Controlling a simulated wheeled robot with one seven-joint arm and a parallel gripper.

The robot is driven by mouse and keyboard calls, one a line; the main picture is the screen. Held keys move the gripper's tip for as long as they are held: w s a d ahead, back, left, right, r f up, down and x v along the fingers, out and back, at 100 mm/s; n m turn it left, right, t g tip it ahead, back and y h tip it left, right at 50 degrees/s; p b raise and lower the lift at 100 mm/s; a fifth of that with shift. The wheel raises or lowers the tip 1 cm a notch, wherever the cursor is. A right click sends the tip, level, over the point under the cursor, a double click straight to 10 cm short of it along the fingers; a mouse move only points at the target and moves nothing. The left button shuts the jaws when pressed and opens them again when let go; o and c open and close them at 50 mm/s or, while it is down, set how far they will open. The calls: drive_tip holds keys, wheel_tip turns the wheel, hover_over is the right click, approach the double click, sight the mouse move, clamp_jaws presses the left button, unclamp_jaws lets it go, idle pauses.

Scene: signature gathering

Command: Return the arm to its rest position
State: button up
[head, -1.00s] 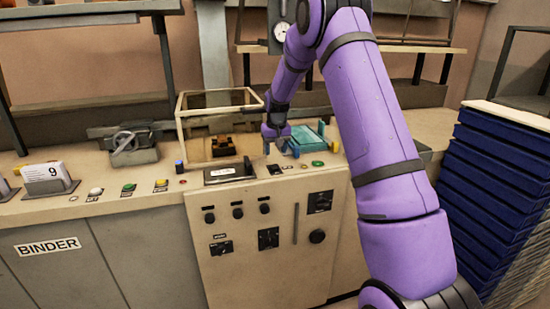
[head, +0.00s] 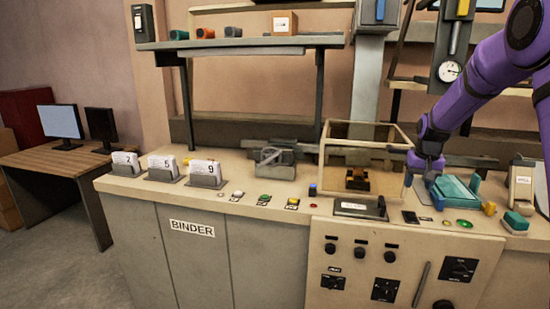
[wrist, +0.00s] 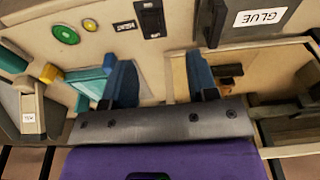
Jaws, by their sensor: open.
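My purple arm reaches in from the right edge of the head view. My gripper (head: 422,182) is low over the binder counter (head: 240,170), between a clear-walled box (head: 322,162) and a teal fixture (head: 455,189). In the wrist view my gripper (wrist: 161,78) shows two blue fingers set wide apart. It is open, and nothing is seen between them. The left finger overlaps the teal fixture (wrist: 88,82) in that view, and the right one overlaps the box's edge. I cannot tell whether either touches.
A brown block (head: 357,180) sits inside the box. A panel marked GLUE (wrist: 262,18) lies close to the fingers. Three numbered cards (head: 205,170) stand at the counter's left. A shelf (head: 240,42) and a hanging gauge (head: 449,71) are above. Open floor (head: 60,260) is at left.

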drive_tip(key=s+a+r+n+t, duration=0.1)
drive_tip(key=s+a+r, duration=0.4)
drive_tip(key=s+r, duration=0.35)
drive_tip(key=s+a+r+t, duration=0.1)
drive_tip(key=s+a+r, duration=0.5)
drive_tip(key=s, duration=0.4)
drive_tip(key=s+a+n, duration=0.1)
drive_tip(key=s+a, duration=0.1)
drive_tip(key=s, duration=0.9)
drive_tip(key=s+a+r+n+t, duration=0.1)
drive_tip(key=s+a, duration=0.1)
drive_tip(key=s, duration=0.9)
drive_tip(key=shift+s+a, duration=0.3)
drive_tip(key=shift+s, duration=0.1)
